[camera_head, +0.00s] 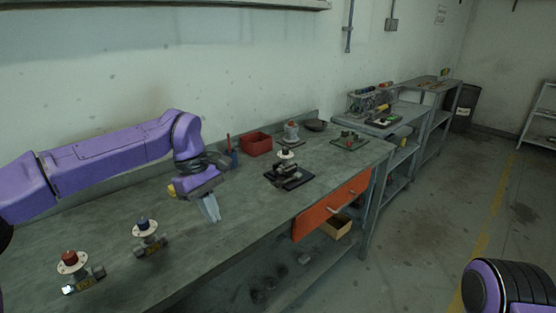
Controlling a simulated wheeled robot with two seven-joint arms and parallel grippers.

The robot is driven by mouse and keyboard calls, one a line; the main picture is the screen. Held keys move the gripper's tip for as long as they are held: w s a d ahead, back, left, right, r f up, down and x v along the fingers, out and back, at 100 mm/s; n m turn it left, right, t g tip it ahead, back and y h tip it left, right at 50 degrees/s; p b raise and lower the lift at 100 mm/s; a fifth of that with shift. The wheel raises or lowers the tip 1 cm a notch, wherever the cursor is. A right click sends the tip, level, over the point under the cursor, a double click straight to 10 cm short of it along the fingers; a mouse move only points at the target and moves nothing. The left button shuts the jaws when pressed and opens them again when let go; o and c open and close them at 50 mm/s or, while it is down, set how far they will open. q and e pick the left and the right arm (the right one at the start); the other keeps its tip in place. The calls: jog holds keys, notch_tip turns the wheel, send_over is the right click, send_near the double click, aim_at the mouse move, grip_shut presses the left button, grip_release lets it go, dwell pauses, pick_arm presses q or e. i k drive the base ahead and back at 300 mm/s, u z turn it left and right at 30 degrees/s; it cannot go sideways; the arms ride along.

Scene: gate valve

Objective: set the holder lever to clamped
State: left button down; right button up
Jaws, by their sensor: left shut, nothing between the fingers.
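A black holder (290,178) sits on the bench, right of the middle, with a small valve-like part with a pale round top (285,154) in or on it. Its lever is too small to make out, so I cannot tell its setting. My left gripper (212,215) hangs over the bench to the left of the holder and clear of it. Its fingers point down, shut and empty. My right gripper is not in view; only part of my right arm shows at the bottom right.
A red-topped valve (70,262) and a blue-topped valve (147,231) stand at the front left of the bench (235,225). Behind the holder are a red bin (257,143), a grey fixture (291,133), a dark bowl (316,125) and a green plate (349,141). An orange drawer (331,205) is below.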

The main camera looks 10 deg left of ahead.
aim_at(297, 175)
jog(key=i, duration=1.25)
